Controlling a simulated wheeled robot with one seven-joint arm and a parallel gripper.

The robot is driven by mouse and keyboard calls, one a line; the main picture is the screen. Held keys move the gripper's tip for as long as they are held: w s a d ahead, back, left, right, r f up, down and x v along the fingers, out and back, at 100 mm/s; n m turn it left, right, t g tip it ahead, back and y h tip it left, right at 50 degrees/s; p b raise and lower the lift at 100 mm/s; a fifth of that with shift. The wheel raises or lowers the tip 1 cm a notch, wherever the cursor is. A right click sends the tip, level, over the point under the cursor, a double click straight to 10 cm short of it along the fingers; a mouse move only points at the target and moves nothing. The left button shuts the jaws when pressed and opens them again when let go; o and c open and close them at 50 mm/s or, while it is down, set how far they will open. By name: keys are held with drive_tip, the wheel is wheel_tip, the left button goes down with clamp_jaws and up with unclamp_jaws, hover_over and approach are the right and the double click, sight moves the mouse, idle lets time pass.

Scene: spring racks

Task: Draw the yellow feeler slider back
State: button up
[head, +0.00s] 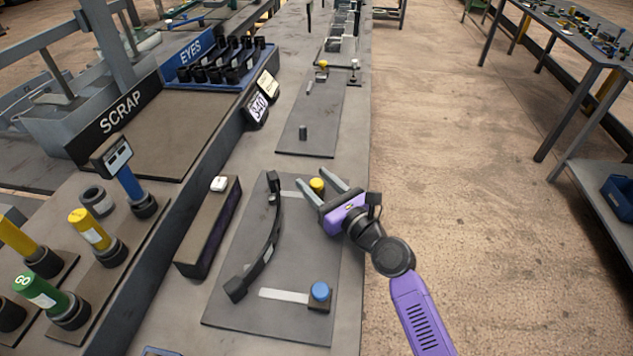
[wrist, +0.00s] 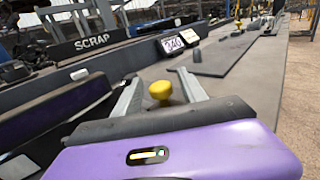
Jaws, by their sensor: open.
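The yellow feeler slider's knob (head: 317,185) stands near the far right of a dark plate (head: 220,318), at the right end of a light strip (head: 290,194). My gripper (head: 329,185) is open, with one finger on each side of the yellow knob. In the wrist view the yellow knob (wrist: 160,91) shows between the two fingers, with a gap on each side. Whether the fingers are level with it I cannot tell. The slider's base is hidden behind my gripper. A black curved part (head: 265,245) lies on the plate left of my gripper.
A blue-knobbed slider (head: 320,291) sits on a second light strip (head: 283,295) at the plate's near end. A long dark box (head: 208,230) with a white button stands left of the plate. The SCRAP bin (head: 130,120) and blue EYES tray (head: 215,75) stand farther left.

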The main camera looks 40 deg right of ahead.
clamp_jaws()
idle(1.4)
